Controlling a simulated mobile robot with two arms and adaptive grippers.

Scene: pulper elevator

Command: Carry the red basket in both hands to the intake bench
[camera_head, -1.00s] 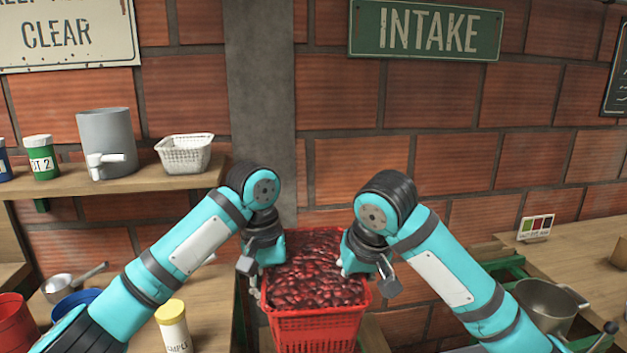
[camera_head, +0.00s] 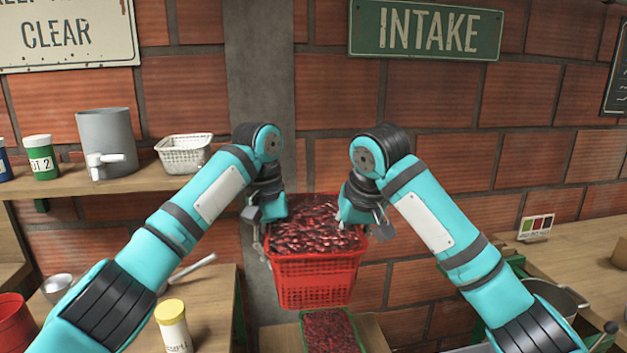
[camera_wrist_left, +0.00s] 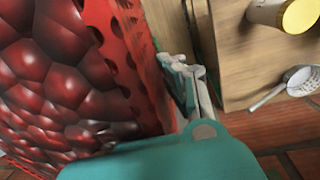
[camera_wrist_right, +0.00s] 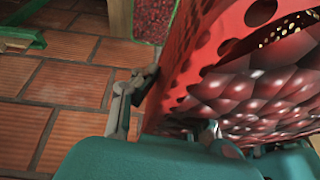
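The red basket (camera_head: 314,283), heaped with dark red cherries, hangs in the air between my grippers, roughly level. My left gripper (camera_head: 261,238) is shut on its left wall. In the left wrist view, one finger lies along the outside of the perforated red wall (camera_wrist_left: 118,50); the other is hidden. My right gripper (camera_head: 366,230) is shut on the right wall; the right wrist view shows one finger outside the wall (camera_wrist_right: 190,60) and part of one by the cherries. The INTAKE sign (camera_head: 425,30) is on the wall behind. Which surface is the intake bench is unclear.
Below the basket, a green-rimmed container of cherries (camera_head: 330,330) is beside bare wood (camera_head: 372,335). A bench with a colour card (camera_head: 536,227) and a metal pot (camera_head: 555,300) are at right. A yellow-lidded jar (camera_head: 172,325) stands on the left bench. Brick wall lies behind.

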